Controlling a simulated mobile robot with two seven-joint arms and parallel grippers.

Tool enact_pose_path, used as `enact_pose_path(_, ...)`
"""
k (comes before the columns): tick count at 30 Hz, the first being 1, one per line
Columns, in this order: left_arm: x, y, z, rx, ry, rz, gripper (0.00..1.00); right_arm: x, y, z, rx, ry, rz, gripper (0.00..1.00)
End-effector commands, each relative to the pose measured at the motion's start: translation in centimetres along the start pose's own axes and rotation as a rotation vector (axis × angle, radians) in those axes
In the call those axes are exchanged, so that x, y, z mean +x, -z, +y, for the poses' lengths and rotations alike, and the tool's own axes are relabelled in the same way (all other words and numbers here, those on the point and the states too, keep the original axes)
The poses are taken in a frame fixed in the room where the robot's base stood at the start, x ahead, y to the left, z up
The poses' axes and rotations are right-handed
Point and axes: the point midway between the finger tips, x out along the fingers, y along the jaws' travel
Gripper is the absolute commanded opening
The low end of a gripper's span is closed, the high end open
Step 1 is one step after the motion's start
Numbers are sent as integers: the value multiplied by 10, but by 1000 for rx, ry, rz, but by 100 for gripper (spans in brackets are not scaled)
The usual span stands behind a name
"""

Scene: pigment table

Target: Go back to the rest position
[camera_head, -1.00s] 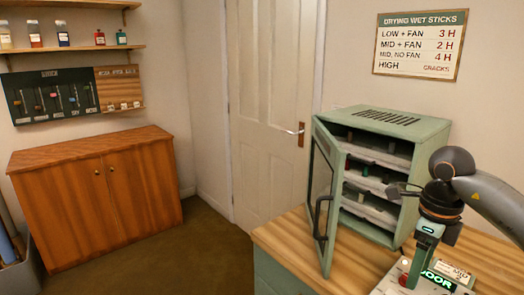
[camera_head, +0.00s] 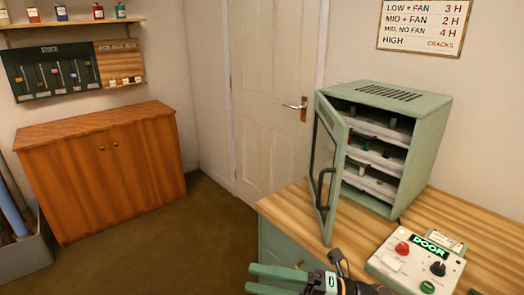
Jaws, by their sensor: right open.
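My right gripper (camera_head: 254,278) is at the bottom edge of the head view. Its two pale green fingers point left and are apart with nothing between them. It is in front of the wooden counter, low and left of the control box (camera_head: 387,263). The green drying cabinet (camera_head: 428,150) stands on the counter with its glazed door (camera_head: 322,170) swung open to the left. Several trays with small dark pieces show inside. The control box reads DOOR. My left gripper is not in view.
The wooden counter (camera_head: 470,222) carries the cabinet and control box. A closed wooden cupboard (camera_head: 105,172) stands at the left, below a stock rack (camera_head: 55,75) and a shelf of bottles. A grey bin (camera_head: 35,255) is at the far left. The floor between is clear.

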Motion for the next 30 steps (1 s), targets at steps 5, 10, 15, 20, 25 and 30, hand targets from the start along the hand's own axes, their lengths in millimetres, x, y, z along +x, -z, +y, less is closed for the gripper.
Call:
enact_pose_path(5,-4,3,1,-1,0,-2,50,-29,-25,-21,408,-217,-413,65)
enact_pose_path(10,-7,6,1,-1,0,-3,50,-92,-29,-86,822,-323,-826,65)
enact_pose_path(15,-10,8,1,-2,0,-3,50,-164,22,-173,1249,-348,-1227,65)
enact_pose_path(20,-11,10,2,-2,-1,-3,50,-209,90,-228,1545,-323,-1489,65)
enact_pose_path(25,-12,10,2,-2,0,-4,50,-228,136,-251,1705,-298,-1624,65)
enact_pose_path(30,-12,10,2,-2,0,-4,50,-232,147,-256,1740,-290,-1651,65)
